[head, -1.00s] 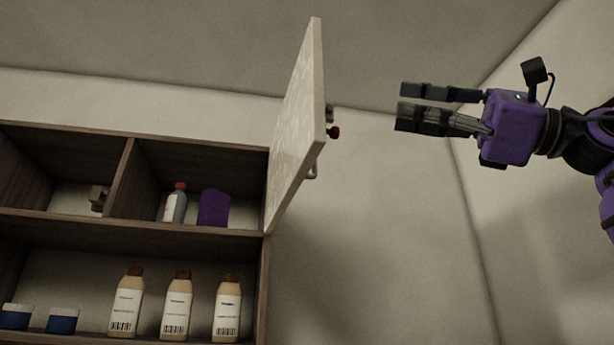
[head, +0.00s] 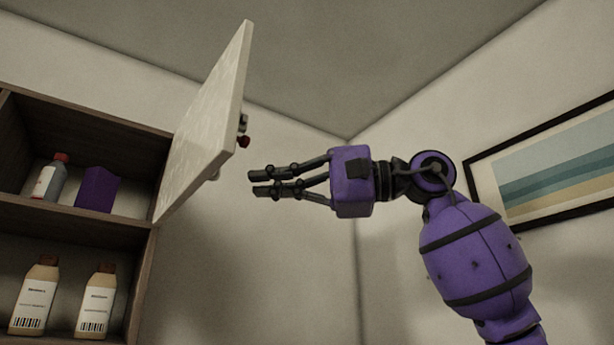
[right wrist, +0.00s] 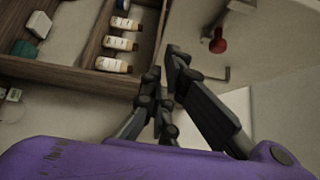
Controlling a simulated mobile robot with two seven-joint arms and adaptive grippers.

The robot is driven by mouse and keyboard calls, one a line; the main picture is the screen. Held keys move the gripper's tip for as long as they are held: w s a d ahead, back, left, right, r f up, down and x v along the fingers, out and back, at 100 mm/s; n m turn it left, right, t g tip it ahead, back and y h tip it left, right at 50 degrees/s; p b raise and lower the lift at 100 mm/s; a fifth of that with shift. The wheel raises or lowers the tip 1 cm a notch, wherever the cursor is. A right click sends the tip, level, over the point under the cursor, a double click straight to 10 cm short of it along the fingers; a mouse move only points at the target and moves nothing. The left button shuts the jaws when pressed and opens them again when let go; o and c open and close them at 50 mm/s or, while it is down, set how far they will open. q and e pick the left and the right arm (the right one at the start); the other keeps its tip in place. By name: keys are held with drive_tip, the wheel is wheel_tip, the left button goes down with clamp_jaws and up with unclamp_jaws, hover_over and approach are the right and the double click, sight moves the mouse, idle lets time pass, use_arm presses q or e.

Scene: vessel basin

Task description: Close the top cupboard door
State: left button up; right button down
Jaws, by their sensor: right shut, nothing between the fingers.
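The top cupboard door (head: 203,120) is a pale panel standing open at the right side of the wooden cupboard (head: 80,221). A red knob (head: 244,141) and other small hardware stick out from its right face; the knob also shows in the right wrist view (right wrist: 218,45). My right gripper (head: 256,182) is shut and empty, to the right of the door and slightly below the knob. A gap seems to lie between fingertips and door, but I cannot tell its depth. In the right wrist view the fingers (right wrist: 163,72) point toward the cupboard side. My left gripper is out of view.
The open upper compartment holds a white bottle with a red cap (head: 50,178) and a purple item (head: 97,189). Pale bottles (head: 97,305) stand on the shelf below. A framed picture (head: 555,170) hangs on the right wall. The space below the gripper looks clear.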

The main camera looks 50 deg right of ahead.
drive_tip(key=a, duration=0.4)
drive_tip(key=shift+w, duration=0.3)
